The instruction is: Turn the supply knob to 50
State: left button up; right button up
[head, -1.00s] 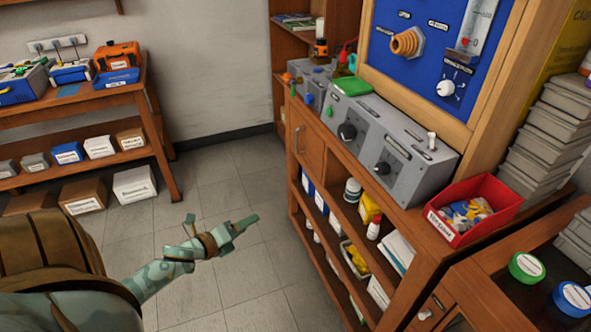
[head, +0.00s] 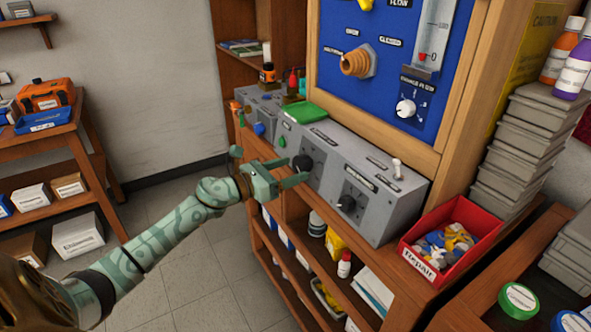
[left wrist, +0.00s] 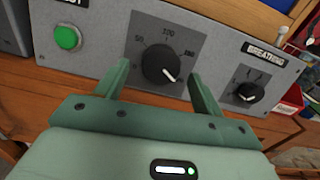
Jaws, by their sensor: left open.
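The large black knob (head: 302,163) is on the sloped front of the grey bench box (head: 262,130). In the left wrist view the same knob (left wrist: 160,63) has a white pointer aimed to the lower right. Its dial plate (left wrist: 190,28) shows 50 at the left and 100 at the top; its name is not readable. My left gripper (head: 292,170) is open in front of this knob. In the left wrist view its two fingers (left wrist: 159,74) stand on either side of the knob; I cannot tell whether they touch it. My right gripper is out of view.
A smaller black knob (left wrist: 248,93) labelled BREATHING sits to the right. A green button (left wrist: 67,37) is to the left. A toggle switch (head: 397,168) tops the box. A red Repair bin (head: 452,240) stands at the right. Open shelves lie below.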

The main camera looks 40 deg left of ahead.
pick_arm(q)
jog(key=shift+x, duration=0.9)
jog(key=shift+w, duration=0.1)
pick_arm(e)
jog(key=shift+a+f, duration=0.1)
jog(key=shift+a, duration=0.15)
pick_arm(q)
jog(key=c, duration=1)
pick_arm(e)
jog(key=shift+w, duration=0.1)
